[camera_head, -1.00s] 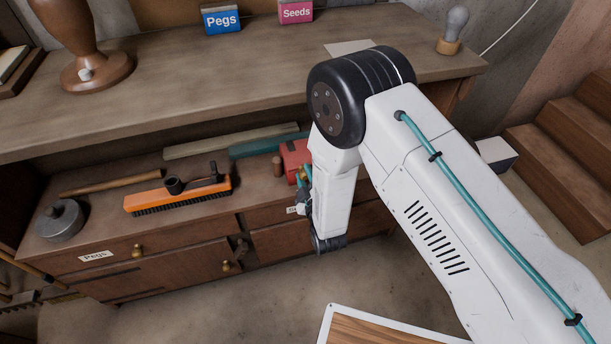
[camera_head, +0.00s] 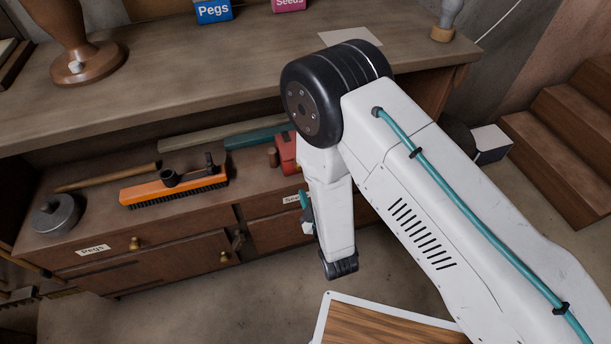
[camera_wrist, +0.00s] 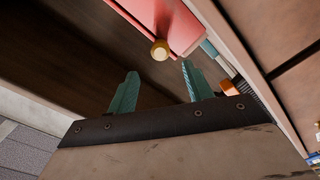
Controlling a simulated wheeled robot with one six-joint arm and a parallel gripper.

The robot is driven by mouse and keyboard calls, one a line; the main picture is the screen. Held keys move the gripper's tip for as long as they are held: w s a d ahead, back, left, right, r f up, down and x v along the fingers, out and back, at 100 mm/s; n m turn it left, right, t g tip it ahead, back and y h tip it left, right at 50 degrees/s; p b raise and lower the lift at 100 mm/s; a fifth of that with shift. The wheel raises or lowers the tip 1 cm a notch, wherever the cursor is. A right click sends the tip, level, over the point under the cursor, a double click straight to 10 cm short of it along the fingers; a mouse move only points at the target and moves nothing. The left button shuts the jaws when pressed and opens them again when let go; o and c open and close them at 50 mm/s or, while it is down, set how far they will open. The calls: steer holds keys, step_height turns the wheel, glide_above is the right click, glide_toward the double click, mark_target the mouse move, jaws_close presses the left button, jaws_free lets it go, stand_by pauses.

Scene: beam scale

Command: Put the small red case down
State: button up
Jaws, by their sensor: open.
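The small red case (camera_head: 287,152) rests on the lower shelf of the wooden bench, partly hidden behind my arm in the head view. In the wrist view the red case (camera_wrist: 172,18) is at the top, with a round brass knob (camera_wrist: 160,50) on it. My gripper (camera_wrist: 158,84) has its two teal fingers spread, with nothing between them. The case lies beyond the fingertips, apart from them. In the head view my gripper is mostly hidden behind my arm.
On the lower shelf are an orange brush (camera_head: 175,187), a round metal tin (camera_head: 56,216) and a teal item (camera_head: 258,136). Labelled drawers lie below. Above is the bench top (camera_head: 180,90), with a blue Pegs box (camera_head: 213,11).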

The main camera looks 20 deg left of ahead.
steer(key=v, duration=0.2)
steer(key=shift+s+d, duration=0.15)
steer(key=shift+s, duration=0.05)
